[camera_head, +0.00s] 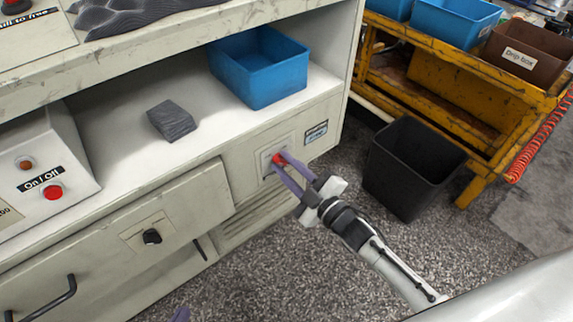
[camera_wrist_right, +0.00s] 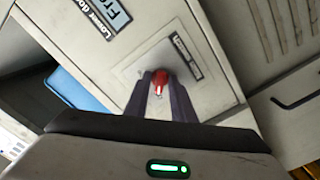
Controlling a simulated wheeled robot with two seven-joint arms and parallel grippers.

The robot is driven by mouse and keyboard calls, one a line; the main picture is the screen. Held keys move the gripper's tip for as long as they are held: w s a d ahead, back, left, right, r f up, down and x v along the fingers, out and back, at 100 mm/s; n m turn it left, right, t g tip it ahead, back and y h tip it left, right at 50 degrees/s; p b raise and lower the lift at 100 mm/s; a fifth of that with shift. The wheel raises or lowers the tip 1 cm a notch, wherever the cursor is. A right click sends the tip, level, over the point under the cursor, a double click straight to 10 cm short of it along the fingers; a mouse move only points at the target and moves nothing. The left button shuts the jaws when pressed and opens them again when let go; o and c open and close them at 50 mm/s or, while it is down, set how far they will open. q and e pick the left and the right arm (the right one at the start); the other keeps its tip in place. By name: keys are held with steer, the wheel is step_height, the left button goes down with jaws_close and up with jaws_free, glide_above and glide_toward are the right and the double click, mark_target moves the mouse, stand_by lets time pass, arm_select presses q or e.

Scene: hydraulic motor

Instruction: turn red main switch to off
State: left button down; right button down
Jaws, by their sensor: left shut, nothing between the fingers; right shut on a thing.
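The red main switch (camera_head: 279,159) sits on a light square plate on the front panel of the grey cabinet, below the blue bin. My right gripper (camera_head: 283,158) reaches it from the lower right, its purple fingers shut on the red knob. In the right wrist view the red switch (camera_wrist_right: 159,80) shows between the tips of the two fingers (camera_wrist_right: 160,88), with a small white mark on it. The fingers hide its sides, and I cannot read its on or off position.
A blue bin (camera_head: 259,66) and a dark grey block (camera_head: 172,120) stand on the shelf above. A black knob (camera_head: 151,237) and an On/Off box with a red button (camera_head: 53,192) are left. A black waste bin (camera_head: 411,167) stands on the floor right, beside a yellow cart (camera_head: 480,93).

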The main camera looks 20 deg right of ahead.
arm_select(q)
steer(key=shift+f, duration=0.1)
stand_by(0.3)
arm_select(e)
steer(key=c, duration=1.8)
jaws_free()
arm_select(q)
steer(key=shift+s+a+r+p, duration=0.1)
steer(key=shift+a+r+p, duration=0.1)
steer(key=shift+p, duration=0.8)
arm_select(e)
steer(key=v, duration=1)
steer(key=shift+s+d, duration=0.1)
steer(key=shift+s, duration=0.05)
arm_select(q)
steer(key=shift+r, duration=0.1)
